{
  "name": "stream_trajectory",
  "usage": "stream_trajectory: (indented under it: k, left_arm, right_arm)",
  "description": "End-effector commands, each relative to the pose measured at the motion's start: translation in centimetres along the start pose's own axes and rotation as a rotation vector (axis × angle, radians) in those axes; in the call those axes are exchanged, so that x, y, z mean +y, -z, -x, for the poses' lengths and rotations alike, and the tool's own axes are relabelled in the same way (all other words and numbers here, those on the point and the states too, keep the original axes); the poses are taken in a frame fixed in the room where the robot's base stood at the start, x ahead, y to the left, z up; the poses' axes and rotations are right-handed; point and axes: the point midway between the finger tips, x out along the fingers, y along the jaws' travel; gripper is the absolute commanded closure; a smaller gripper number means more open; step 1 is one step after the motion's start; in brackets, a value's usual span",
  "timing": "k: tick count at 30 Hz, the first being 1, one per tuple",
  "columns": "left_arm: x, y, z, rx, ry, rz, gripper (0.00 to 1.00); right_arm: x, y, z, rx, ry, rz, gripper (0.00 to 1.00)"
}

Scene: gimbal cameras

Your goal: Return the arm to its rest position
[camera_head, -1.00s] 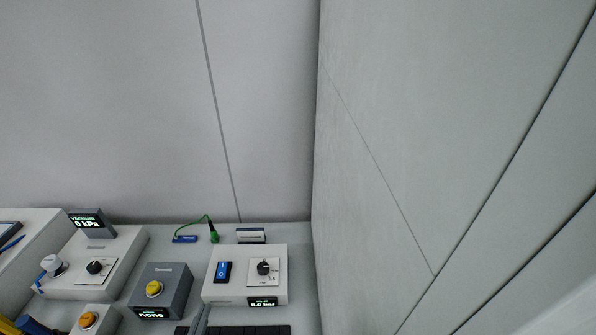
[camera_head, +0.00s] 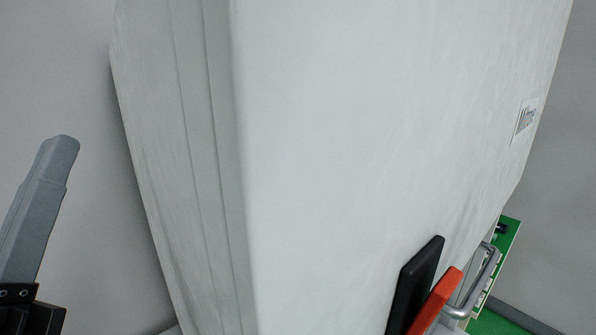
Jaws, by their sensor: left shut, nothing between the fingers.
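My left gripper (camera_head: 60,147) stands at the left edge of the head view. Its grey fingers point up and lean slightly right, shut with nothing held between them. Its dark mount shows at the lower left corner, and the rest of the arm is out of view. The gripper appears apart from the large white box-like body to its right. My right gripper is not in view.
A large white body (camera_head: 340,130) with a label (camera_head: 525,118) fills the middle. At lower right are a black flat piece (camera_head: 416,285), an orange one (camera_head: 436,300), a metal handle (camera_head: 478,285) and a green board (camera_head: 503,262).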

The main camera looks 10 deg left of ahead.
Motion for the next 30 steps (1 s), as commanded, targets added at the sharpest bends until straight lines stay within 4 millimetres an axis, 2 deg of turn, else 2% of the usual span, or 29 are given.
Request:
stream_trajectory:
  k: [1, 3, 4, 6, 11, 21, 24, 27, 30]
  left_arm:
    - [1.8, 0.6, -0.1, 0.007, -0.074, -0.056, 1.00]
    - [3.2, 0.0, 0.2, -0.003, -0.139, -0.187, 1.00]
    - [3.3, 0.7, -0.5, 0.002, -0.133, -0.248, 1.00]
    - [4.3, 3.5, -3.6, 0.001, -0.131, -0.235, 1.00]
    - [5.8, 7.7, -8.4, -0.001, -0.129, -0.234, 1.00]
    - [9.9, 18.4, -20.4, -0.003, -0.128, -0.233, 1.00]
    - [10.8, 20.7, -22.9, -0.003, -0.128, -0.233, 1.00]
    - [11.2, 21.9, -24.4, -0.003, -0.127, -0.233, 1.00]
    - [11.4, 22.3, -24.8, -0.003, -0.127, -0.233, 1.00]
  right_arm:
    - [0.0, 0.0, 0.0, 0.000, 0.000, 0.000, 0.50]
    - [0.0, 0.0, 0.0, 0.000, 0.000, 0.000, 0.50]
    - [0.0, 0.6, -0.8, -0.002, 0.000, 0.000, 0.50]
    - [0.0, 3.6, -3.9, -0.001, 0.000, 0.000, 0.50]
    - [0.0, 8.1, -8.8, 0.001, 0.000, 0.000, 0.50]
    - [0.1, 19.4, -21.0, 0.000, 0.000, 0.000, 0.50]
    - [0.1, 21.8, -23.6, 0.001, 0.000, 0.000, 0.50]
    - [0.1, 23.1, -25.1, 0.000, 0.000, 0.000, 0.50]
    - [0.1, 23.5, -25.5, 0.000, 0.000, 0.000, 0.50]
